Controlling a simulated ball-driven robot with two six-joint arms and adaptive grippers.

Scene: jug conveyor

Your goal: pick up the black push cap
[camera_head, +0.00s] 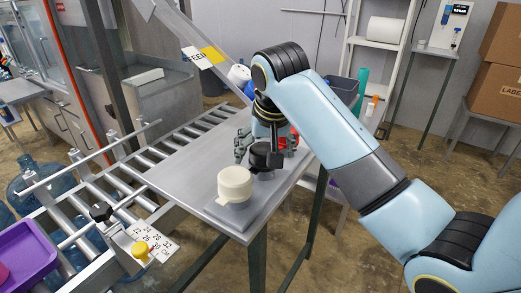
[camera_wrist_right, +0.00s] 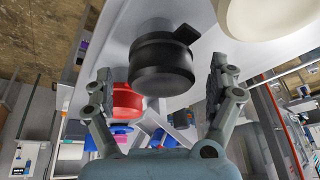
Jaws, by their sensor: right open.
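In the right wrist view the right gripper (camera_wrist_right: 161,80) is open, with one finger to each side of the cap and visible gaps between. My left gripper is not in view.
A cream cap (camera_head: 235,185) stands just in front of the black one. A red cap (camera_head: 291,142) is close behind, partly hidden by my gripper. The metal table (camera_head: 180,170) is bare to the left. A roller conveyor (camera_head: 120,185) runs alongside.

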